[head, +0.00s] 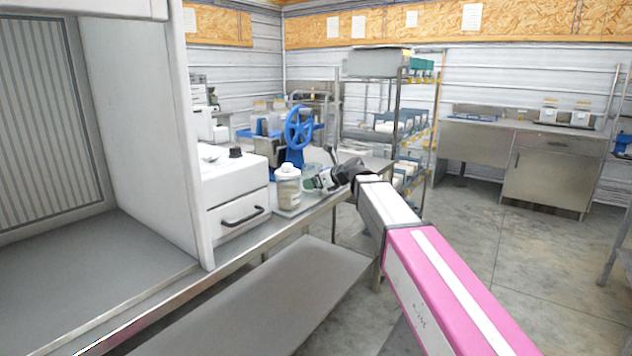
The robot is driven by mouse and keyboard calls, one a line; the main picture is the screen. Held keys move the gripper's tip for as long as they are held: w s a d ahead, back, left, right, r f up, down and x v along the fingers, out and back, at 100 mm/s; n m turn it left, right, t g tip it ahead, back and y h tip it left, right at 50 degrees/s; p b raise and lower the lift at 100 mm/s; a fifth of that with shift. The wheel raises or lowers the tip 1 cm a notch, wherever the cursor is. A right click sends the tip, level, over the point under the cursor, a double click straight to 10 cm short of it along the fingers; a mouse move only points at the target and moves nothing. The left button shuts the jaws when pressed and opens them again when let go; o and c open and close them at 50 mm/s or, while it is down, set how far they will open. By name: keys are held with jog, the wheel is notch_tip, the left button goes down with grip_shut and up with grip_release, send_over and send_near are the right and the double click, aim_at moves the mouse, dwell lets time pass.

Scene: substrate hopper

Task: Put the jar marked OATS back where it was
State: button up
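A pale jar (288,190) with a white lid stands upright near the edge of the steel bench, on a light tray or plate (311,203). Its label is too small to read, so I cannot tell if it is marked OATS. My gripper (312,184) is at the end of my outstretched arm, just right of the jar at about its mid-height. Something greenish shows at the fingertips. They are too small to tell whether they touch the jar or are open or shut.
A white box with a black handle (240,190) stands left of the jar. A blue handwheel machine (299,130) is behind it. A wire shelf rack (398,110) stands beyond. Two containers (550,112) sit on the far steel counter. The floor at right is clear.

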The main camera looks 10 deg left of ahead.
jog(key=shift+o, duration=0.7)
jog(key=shift+r, duration=0.15)
jog(key=v, duration=1.2)
jog(key=s+d+f+n+h, duration=0.25)
jog(key=d+f, duration=0.25)
jog(key=f, duration=0.3)
jog(key=s+d+f+n+g+h, duration=0.1)
jog(key=d+f+n+h, duration=0.1)
jog(key=d+f+n, duration=0.35)
jog(key=s+d+f+n+h, duration=0.2)
jog(key=d+f, duration=0.4)
jog(key=f, duration=0.5)
jog(key=s+d+f+n+g+h, duration=0.4)
jog(key=s+d+f+n+h, duration=0.2)
jog(key=s+d+f+n, duration=0.6)
jog(key=s+d+f, duration=0.2)
jog(key=d+f, duration=0.2)
jog(key=d, duration=0.1)
jog(key=shift+s+a, duration=0.1)
jog(key=shift+s, duration=0.05)
